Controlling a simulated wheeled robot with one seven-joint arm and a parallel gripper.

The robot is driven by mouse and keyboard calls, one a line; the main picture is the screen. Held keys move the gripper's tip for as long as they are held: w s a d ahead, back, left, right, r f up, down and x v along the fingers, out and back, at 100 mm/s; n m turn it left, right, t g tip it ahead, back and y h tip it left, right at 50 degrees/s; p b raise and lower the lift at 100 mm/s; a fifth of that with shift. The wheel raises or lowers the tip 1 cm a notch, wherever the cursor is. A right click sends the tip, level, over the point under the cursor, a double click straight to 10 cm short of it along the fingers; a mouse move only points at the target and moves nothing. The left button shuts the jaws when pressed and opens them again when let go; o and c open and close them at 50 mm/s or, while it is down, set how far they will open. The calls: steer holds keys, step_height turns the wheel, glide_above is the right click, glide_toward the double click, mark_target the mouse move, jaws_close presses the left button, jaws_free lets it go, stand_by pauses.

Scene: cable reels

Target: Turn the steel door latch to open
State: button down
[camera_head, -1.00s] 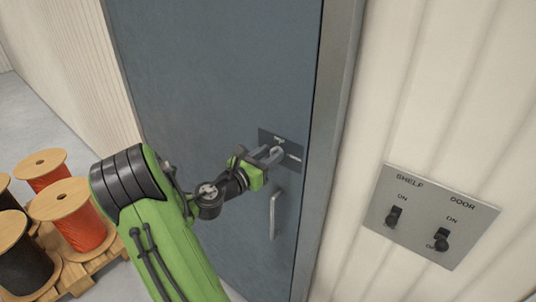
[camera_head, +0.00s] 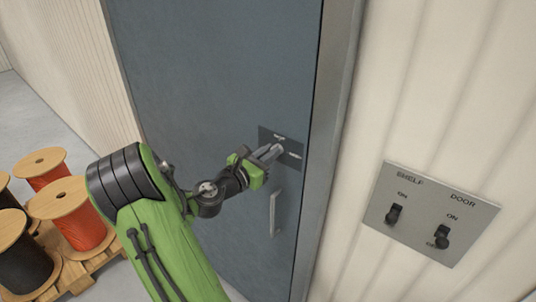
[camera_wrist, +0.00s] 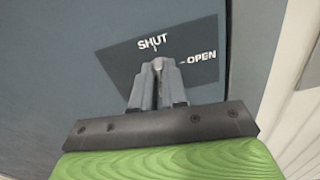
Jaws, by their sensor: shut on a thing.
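The steel door latch (camera_wrist: 157,65) shows only as a small grey end between my fingertips in the wrist view; the rest is hidden by my fingers. It sits on a dark plate (camera_wrist: 113,64) marked SHUT at the top and OPEN at the right. My gripper (camera_wrist: 158,82) is shut on the latch, and its fingers point at the SHUT side of the plate. In the head view my gripper (camera_head: 268,154) is at the dark plate (camera_head: 292,161) on the blue-grey door (camera_head: 220,70).
A vertical door handle (camera_head: 274,213) is just below the plate. A switch panel (camera_head: 430,214) marked SHELF and DOOR is on the pale wall at right. Cable reels (camera_head: 65,209) stand on a pallet at lower left. The door is closed in its frame (camera_head: 335,130).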

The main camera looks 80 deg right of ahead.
steer(key=shift+s+a+f+m+b, duration=0.1)
steer(key=shift+s+f+m+b, duration=0.1)
steer(key=shift+m+b, duration=2)
steer(key=shift+s+a+f+m+b, duration=0.2)
steer(key=shift+m+b, duration=0.9)
steer(key=shift+m, duration=2.25)
steer(key=shift+d+f+m+b, duration=0.1)
steer(key=shift+f+m+b, duration=0.15)
steer(key=shift+m+b, duration=1.95)
steer(key=shift+m+p, duration=0.45)
steer(key=shift+m, duration=0.3)
steer(key=c, duration=1.2)
jaws_free()
steer(key=shift+o, duration=0.2)
